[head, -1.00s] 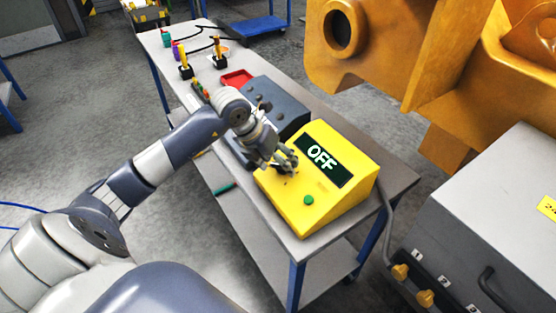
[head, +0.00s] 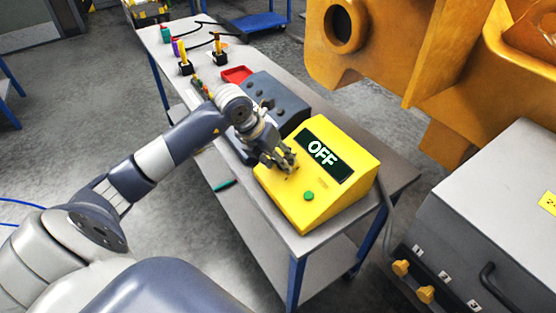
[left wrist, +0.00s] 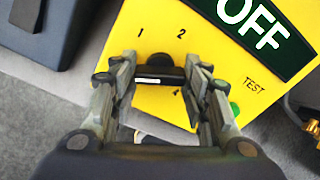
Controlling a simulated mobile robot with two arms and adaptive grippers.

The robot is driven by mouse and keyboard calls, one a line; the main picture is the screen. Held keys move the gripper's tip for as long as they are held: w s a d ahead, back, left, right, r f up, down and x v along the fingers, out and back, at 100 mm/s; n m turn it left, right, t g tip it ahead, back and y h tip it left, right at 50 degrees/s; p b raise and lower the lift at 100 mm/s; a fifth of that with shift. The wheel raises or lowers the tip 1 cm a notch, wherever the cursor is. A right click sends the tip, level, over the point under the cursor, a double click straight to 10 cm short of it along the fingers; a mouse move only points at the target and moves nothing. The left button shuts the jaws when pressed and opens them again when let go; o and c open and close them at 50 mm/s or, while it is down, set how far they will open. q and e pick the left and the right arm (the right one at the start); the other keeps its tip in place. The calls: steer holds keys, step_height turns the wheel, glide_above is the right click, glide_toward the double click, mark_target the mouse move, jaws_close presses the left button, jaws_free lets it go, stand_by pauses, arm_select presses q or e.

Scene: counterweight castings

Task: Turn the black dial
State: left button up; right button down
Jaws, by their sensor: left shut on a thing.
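The black dial (left wrist: 158,70) is on the front of the yellow box (head: 327,205). It shows between my left fingers in the left wrist view, with a pale line across it and the marks 1, 2 and 4 around it. My left gripper (left wrist: 160,76) is shut on the dial, one finger on each side. In the head view my left gripper (head: 284,160) covers the dial. The box's display (head: 323,156) reads OFF. A green button (head: 309,196) sits low on the box, beside the word TEST in the left wrist view. My right gripper is not in view.
A dark grey box (head: 275,98) stands on the bench behind the yellow box. A red tray (head: 236,75) and several small tools lie farther back. A large orange casting (head: 400,60) hangs over the right side, and a grey cabinet (head: 490,200) stands at the right.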

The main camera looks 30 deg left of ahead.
arm_select(q)
steer(key=m+b, duration=0.7)
steer(key=b, duration=0.1)
steer(key=shift+a+f, duration=0.1)
steer(key=shift+f, duration=0.05)
steer(key=shift+m+b, duration=0.95)
steer(key=shift+m, duration=0.15)
steer(key=shift+m+y+b, duration=0.3)
steer(key=shift+m+b, duration=0.25)
steer(key=shift+m, duration=0.35)
steer(key=shift+r, duration=0.2)
steer(key=o, duration=1.1)
steer(key=shift+c, duration=0.2)
